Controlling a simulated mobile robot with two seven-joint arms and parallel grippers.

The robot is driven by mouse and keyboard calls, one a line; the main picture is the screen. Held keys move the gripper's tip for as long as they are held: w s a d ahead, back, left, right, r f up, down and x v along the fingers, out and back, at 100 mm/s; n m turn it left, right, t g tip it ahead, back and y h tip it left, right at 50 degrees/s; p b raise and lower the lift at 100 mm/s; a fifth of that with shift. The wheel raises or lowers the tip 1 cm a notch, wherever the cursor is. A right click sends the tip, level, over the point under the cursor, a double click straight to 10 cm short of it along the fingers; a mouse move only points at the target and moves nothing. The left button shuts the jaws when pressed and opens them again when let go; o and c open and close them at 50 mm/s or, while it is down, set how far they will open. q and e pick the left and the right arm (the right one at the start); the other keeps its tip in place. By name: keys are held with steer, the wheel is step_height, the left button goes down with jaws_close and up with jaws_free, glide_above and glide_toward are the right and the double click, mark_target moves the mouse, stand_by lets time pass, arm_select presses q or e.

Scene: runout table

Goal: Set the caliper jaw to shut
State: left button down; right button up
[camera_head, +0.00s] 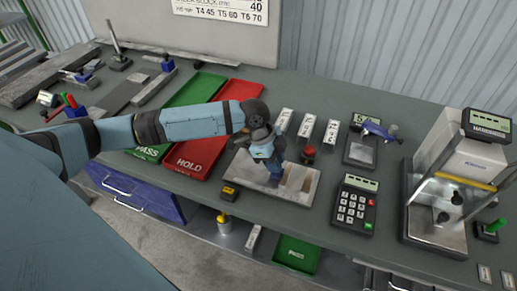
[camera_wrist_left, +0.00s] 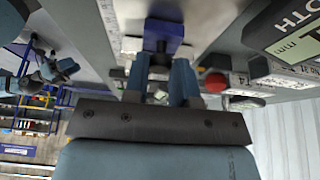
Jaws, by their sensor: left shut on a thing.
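A pale board (camera_head: 245,181) lies flat in the middle of the grey bench and seems to carry the caliper. My left gripper (camera_head: 272,172) reaches down over it from the left. In the left wrist view its two fingers (camera_wrist_left: 164,75) are closed on a dark blue block (camera_wrist_left: 165,32), which I take to be the caliper jaw. A pale ruled strip (camera_wrist_left: 109,22) runs beside this block. My gripper hides most of the jaw in the head view, and the gap at the caliper's measuring faces cannot be made out. My right gripper is not in view.
A red HOLD tray (camera_head: 203,155) and a green PASS tray (camera_head: 198,90) lie left of the board. A red button (camera_head: 308,153) and white blocks (camera_head: 306,125) stand behind it. A keypad (camera_head: 355,203) and a hardness tester (camera_head: 462,160) stand to the right.

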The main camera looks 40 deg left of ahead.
mark_target(289, 174)
arm_select(q)
steer(key=d, duration=0.1)
steer(key=d+p, duration=0.1)
steer(key=d, duration=0.1)
steer(key=shift+w+d+r, duration=0.2)
steer(key=shift+w, duration=0.2)
steer(key=shift+w+d+f, duration=0.1)
steer(key=shift+d+f, duration=0.05)
steer(key=shift+d, duration=0.25)
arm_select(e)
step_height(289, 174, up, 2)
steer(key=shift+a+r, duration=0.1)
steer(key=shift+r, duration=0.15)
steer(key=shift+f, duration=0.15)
arm_select(q)
steer(key=c, duration=1.1)
jaws_free()
steer(key=shift+d, duration=0.1)
steer(key=shift+o, duration=0.8)
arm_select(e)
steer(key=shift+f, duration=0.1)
